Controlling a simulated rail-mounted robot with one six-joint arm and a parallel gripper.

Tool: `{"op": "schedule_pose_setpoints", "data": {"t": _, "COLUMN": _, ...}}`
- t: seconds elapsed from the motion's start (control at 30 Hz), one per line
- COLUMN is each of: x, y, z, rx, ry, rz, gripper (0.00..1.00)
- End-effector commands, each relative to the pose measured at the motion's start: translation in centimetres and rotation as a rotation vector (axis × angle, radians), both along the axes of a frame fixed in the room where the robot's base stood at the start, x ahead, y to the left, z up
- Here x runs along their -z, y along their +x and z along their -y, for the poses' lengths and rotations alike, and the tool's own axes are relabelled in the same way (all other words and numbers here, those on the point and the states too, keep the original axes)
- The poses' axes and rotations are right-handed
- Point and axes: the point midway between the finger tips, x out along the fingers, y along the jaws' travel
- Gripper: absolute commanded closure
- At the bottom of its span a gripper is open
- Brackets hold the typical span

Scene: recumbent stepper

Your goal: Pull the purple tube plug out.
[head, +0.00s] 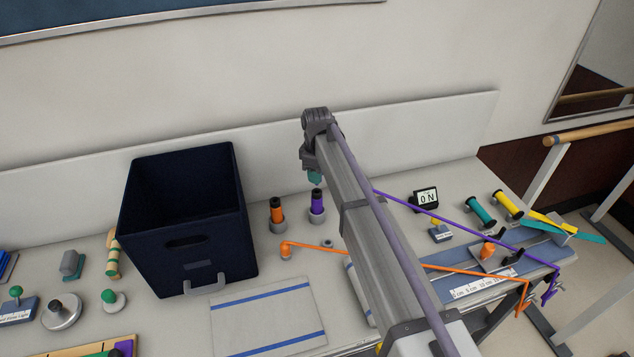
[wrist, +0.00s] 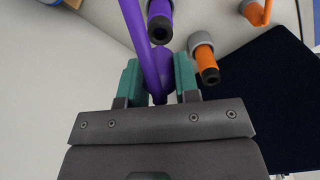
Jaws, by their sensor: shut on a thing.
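My gripper (wrist: 158,80) has teal fingers and is shut on the purple tube plug (wrist: 160,62), with the purple tube (wrist: 135,30) running away from it. In the wrist view, the purple port (wrist: 160,12) with a dark open end shows just beyond the plug, apart from it. In the head view, my gripper (head: 315,178) is a little above the purple port (head: 317,208), which stands upright in a grey base. The plug is hidden there behind my arm and fingers. The purple tube (head: 440,215) stretches right to the bench's right end.
An orange port (head: 277,212) stands left of the purple one. An orange tube (head: 400,262) lies in front. A dark blue bin (head: 190,265) stands further left. A force display (head: 425,199) and teal and yellow handles (head: 481,211) lie right. A white wall panel (head: 430,125) is behind.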

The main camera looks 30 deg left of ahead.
Motion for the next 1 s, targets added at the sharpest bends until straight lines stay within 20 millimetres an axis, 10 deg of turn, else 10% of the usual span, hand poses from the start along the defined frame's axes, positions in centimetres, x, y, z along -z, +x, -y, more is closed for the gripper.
{"op": "schedule_pose_setpoints", "data": {"t": 1.0, "x": -3.6, "y": 0.0, "z": 0.0, "rx": 0.000, "ry": 0.000, "rz": 0.000, "gripper": 1.00}}
